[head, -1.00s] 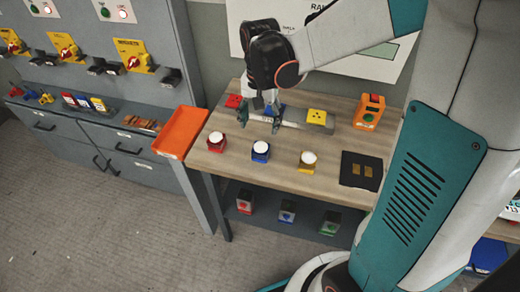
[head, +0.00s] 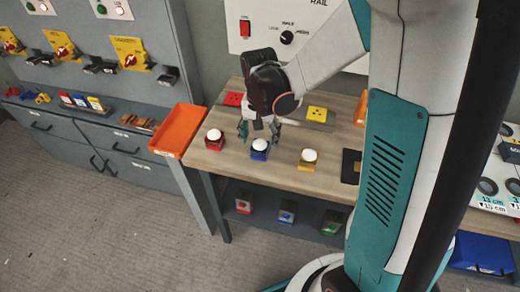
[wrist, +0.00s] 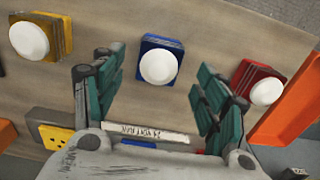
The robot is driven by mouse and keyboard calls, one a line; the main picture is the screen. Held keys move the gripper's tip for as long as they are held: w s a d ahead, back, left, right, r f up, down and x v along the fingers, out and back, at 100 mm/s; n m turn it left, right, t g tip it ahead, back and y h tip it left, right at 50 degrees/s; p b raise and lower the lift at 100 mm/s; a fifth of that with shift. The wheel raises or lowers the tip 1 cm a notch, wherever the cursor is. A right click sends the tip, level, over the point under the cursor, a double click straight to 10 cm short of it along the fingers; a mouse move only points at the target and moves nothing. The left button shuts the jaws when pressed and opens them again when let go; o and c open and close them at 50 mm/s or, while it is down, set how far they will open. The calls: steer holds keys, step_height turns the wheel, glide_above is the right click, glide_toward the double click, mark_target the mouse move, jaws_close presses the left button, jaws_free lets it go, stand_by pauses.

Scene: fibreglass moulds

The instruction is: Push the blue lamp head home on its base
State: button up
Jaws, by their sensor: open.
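The blue lamp head (head: 258,156), a blue block with a white dome, stands upright on the table, the middle one of a row of three. It also shows in the wrist view (wrist: 158,66), ahead of and between my fingers. My gripper (head: 259,130) is open and empty, pointing down just behind the lamp head and apart from it. A grey rail (head: 300,121) lies behind, with a red plate (head: 233,99) and a yellow plate (head: 317,113). A blue patch (wrist: 138,144) shows on the rail in the wrist view, mostly hidden by my gripper.
A red lamp block (head: 214,143) stands to the left and a yellow one (head: 307,163) to the right, both with white domes. An orange tray (head: 178,131) is at the table's left edge. Several blocks stand on the lower shelf (head: 290,228).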

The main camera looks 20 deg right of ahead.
mark_target(260, 143)
step_height(260, 143, down, 5)
steer(key=shift+d+r+b, duration=0.1)
steer(key=shift+b, duration=0.75)
steer(key=c, duration=1.1)
